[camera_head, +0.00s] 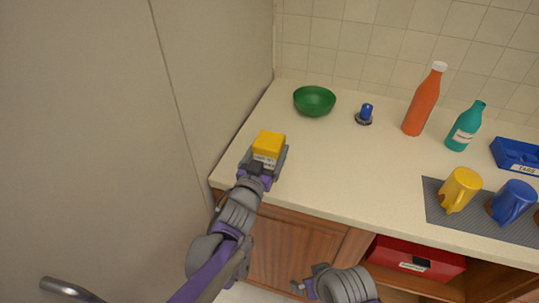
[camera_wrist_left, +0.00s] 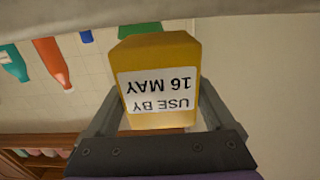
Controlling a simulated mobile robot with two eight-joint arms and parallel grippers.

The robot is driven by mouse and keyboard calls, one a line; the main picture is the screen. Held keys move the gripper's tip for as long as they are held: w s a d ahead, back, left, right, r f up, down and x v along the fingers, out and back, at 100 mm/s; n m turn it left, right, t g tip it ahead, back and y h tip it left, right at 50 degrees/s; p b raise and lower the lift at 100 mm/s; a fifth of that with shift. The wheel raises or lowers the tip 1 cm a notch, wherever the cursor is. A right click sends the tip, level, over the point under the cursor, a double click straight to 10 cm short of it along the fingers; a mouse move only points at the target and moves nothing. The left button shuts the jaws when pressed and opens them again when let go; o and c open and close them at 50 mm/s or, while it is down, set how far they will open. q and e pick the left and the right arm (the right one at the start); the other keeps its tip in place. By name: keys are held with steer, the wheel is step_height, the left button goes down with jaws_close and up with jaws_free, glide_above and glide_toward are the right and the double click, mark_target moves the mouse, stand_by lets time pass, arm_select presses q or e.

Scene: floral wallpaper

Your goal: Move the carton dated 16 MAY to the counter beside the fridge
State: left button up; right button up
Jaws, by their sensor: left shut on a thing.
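The yellow carton (camera_head: 269,143) has a white label. In the left wrist view, the carton (camera_wrist_left: 160,55) fills the middle, and its label reads "USE BY 16 MAY", upside down. My left gripper (camera_head: 265,160) is shut on the carton, with a finger on each side of it. In the head view it is over the left end of the cream counter (camera_head: 330,165), beside the tall grey fridge (camera_head: 90,130). I cannot tell whether the carton touches the counter. My right gripper (camera_head: 305,287) is low in front of the cabinets; its fingers are too unclear to read.
A green bowl (camera_head: 314,101), a blue-topped item (camera_head: 365,113), an orange bottle (camera_head: 422,103) and a teal bottle (camera_head: 465,127) stand toward the back. Yellow (camera_head: 461,189) and blue (camera_head: 512,202) mugs sit on a grey mat (camera_head: 437,212). The front middle counter is clear.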

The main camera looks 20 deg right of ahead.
arm_select(q)
steer(key=shift+f, duration=0.8)
steer(key=shift+f, duration=0.1)
steer(key=o, duration=1.3)
steer(key=shift+s+a, duration=0.15)
steer(key=shift+s, duration=0.05)
steer(key=v, duration=0.7)
